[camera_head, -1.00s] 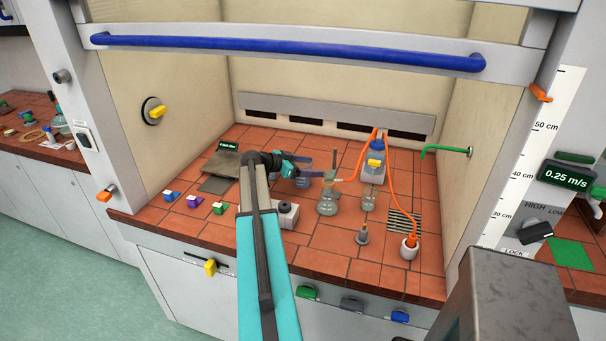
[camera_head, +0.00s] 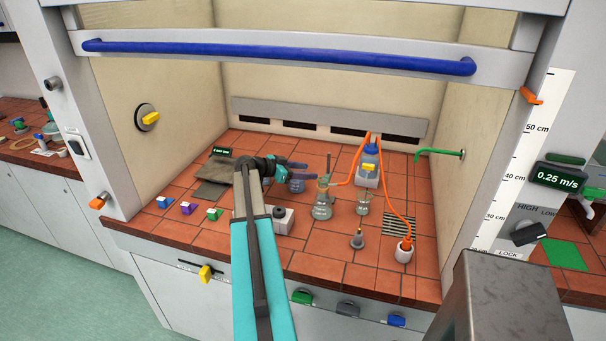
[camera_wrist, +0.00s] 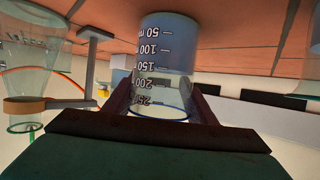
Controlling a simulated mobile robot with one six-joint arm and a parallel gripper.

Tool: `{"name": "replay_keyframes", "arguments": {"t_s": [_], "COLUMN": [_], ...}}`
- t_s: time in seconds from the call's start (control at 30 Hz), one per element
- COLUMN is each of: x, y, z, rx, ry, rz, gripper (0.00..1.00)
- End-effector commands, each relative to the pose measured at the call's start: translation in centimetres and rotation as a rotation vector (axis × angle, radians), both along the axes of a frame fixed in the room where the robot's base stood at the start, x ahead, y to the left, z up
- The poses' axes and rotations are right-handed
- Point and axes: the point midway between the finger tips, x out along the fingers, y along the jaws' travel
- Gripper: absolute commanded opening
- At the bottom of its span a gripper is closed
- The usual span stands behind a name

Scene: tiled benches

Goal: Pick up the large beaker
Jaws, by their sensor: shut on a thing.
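The large beaker (camera_wrist: 165,48), clear glass with white volume marks, stands out in the wrist view, which shows the scene upside down. My gripper (camera_wrist: 162,103) has one dark finger on each side of it and is shut on it near its rim. In the head view, my gripper (camera_head: 298,170) is at the middle of the fume hood bench, and the beaker (camera_head: 297,185) is small and partly hidden by the fingers. I cannot tell whether its base touches the tiles.
A conical flask (camera_head: 322,209) on a stand is just right of the beaker. A grey box (camera_head: 284,220) is in front. Free tiles (camera_head: 315,262) lie at the front.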

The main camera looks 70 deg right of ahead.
Motion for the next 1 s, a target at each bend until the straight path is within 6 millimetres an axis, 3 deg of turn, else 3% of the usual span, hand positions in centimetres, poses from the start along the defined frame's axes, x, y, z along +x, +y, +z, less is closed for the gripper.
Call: {"name": "replay_keyframes", "arguments": {"t_s": [0.27, 0.73, 1.0], "x": [0.0, 0.1, 0.1], "y": [0.0, 0.0, 0.0], "z": [1.5, 7.3, 9.5], "rx": [-0.002, -0.003, -0.002], "ry": [-0.001, 0.000, 0.000], "rz": [0.000, 0.000, 0.001], "gripper": [0.21, 0.21, 0.21]}}
